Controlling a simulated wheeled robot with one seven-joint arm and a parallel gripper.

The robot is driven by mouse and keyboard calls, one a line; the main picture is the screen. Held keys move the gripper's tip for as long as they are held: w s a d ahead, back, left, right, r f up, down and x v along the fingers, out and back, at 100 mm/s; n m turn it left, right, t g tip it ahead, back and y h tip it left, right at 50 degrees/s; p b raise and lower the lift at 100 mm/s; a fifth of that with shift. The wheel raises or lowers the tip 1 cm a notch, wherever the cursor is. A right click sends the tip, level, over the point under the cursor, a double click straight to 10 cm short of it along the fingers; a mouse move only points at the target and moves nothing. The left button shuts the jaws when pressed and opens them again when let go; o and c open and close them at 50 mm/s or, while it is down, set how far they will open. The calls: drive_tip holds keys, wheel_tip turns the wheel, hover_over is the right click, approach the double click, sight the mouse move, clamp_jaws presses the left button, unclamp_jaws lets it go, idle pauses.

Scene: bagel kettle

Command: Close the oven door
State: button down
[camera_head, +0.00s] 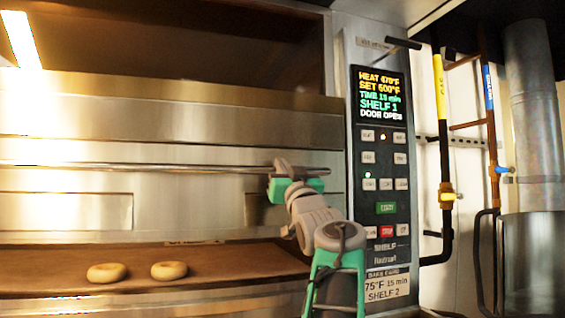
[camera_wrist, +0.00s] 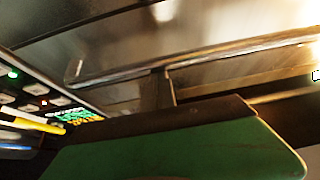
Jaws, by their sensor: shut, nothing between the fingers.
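The oven (camera_head: 150,122) has a wide steel front. A long horizontal handle bar (camera_head: 150,166) runs across the oven door front (camera_head: 170,185), and the display (camera_head: 379,94) reads DOOR OPEN. Below the bar, a brown shelf (camera_head: 215,257) shows through an open gap. My gripper (camera_head: 294,187) is shut and empty at the right end of the bar. I cannot tell whether it touches the bar. In the wrist view, the green gripper end (camera_wrist: 190,150) fills the bottom, with the bar (camera_wrist: 200,58) passing just above it. My arm hides the right end of the shelf.
Two bagels (camera_head: 107,273) (camera_head: 169,270) lie on the shelf. The control panel (camera_head: 383,165) stands right beside my gripper. Farther right are yellow-marked pipes (camera_head: 440,90) and a steel vessel (camera_head: 535,260).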

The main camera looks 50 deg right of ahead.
wheel_tip(320, 180, down, 16)
drive_tip(key=b, duration=1)
drive_tip(key=shift+w+d+b, duration=0.25)
drive_tip(key=shift+d+b, duration=0.1)
drive_tip(key=shift+b, duration=0.05)
wheel_tip(320, 180, up, 5)
drive_tip(key=p, duration=0.3)
drive_tip(key=b+v, duration=0.1)
drive_tip(key=v, duration=1)
drive_tip(key=shift+s+a+r, duration=0.2)
drive_tip(key=shift+s+a, duration=0.05)
